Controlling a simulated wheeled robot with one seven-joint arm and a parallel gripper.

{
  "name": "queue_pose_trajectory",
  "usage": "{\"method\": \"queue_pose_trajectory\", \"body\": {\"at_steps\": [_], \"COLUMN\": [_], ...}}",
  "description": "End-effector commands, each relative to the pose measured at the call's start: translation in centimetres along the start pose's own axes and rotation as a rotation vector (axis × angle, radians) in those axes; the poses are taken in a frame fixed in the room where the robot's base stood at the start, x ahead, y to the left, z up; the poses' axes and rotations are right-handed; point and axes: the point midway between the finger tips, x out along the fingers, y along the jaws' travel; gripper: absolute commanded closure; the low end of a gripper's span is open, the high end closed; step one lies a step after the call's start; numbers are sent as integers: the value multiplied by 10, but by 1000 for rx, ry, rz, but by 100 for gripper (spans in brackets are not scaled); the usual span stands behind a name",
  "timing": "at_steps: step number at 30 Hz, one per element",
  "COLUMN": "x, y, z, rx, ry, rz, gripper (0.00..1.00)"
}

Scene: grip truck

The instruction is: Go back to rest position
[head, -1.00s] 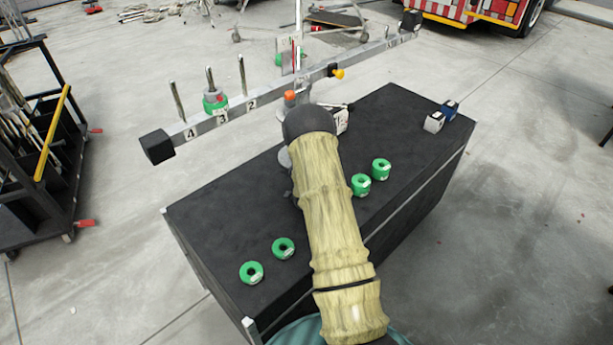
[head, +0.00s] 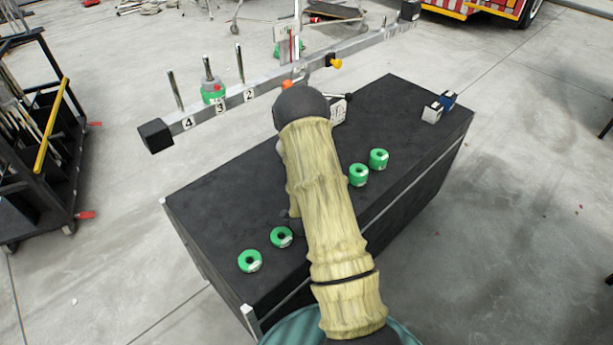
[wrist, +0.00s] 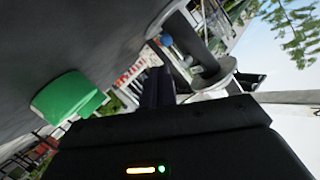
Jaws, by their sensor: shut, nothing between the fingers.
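My arm in its pale yellow sleeve crosses the middle of the head view and hides most of my gripper there. In the wrist view my gripper (wrist: 158,87) shows its dark fingers together, with nothing between them. A green ring (wrist: 68,98) on a dark surface lies left of the fingers in that view, apart from them. In the head view, green rings lie on the black box top (head: 225,190): two at the front left (head: 250,261) (head: 281,237) and two right of my arm (head: 358,175) (head: 379,159).
A balance beam (head: 205,116) with numbered pegs stands at the box's far side. One peg carries a green weight (head: 213,92). Small blue and white blocks (head: 432,112) sit at the box's right corner. A black rack (head: 45,190) stands left. The floor to the right is mostly clear.

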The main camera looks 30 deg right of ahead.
Motion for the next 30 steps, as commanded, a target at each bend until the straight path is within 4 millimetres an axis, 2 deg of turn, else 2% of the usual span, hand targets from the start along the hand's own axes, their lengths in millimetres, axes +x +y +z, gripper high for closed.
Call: {"method": "queue_pose_trajectory", "body": {"at_steps": [11, 17, 23, 30], "x": [0, -8, -40, -101], "y": [-2, -23, -60, -90], "z": [0, -3, -4, -7], "rx": [-2, -43, -153, -323], "ry": [-7, -106, -316, -575], "rz": [-1, 9, 11, -3], "gripper": [100, 100, 100, 100]}}
